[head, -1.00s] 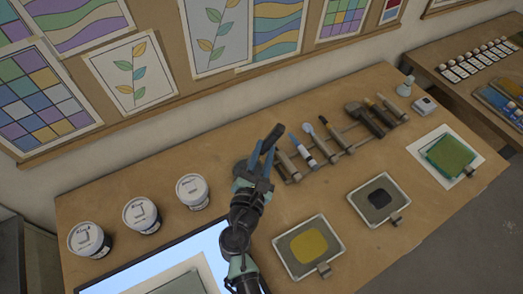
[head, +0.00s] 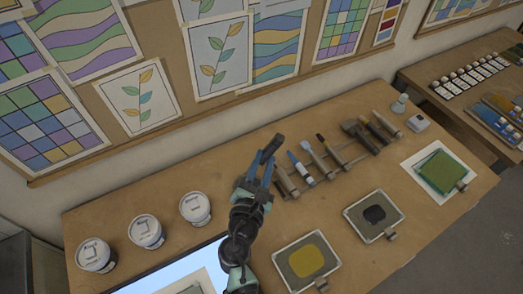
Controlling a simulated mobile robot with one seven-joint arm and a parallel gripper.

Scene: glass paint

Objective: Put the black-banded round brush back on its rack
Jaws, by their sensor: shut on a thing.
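My gripper (head: 264,170) is in the middle of the head view, above the table and just left of the rack. It is shut on a dark, slim thing (head: 277,142), which sticks up past the fingertips. This looks like the black-banded round brush, but its band cannot be made out and most of it is hidden by the fingers. The rack (head: 350,161) is a low metal frame holding several tools in a slanting row. The held thing appears apart from the rack, near its left end.
On the rack are a blue-and-white brush (head: 301,168) and a wide dark brush (head: 361,136). Three white tubs (head: 147,232) stand at left. Trays of yellow (head: 307,260) and black paint (head: 374,215) lie in front of the rack. A green pad (head: 441,170) is at right.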

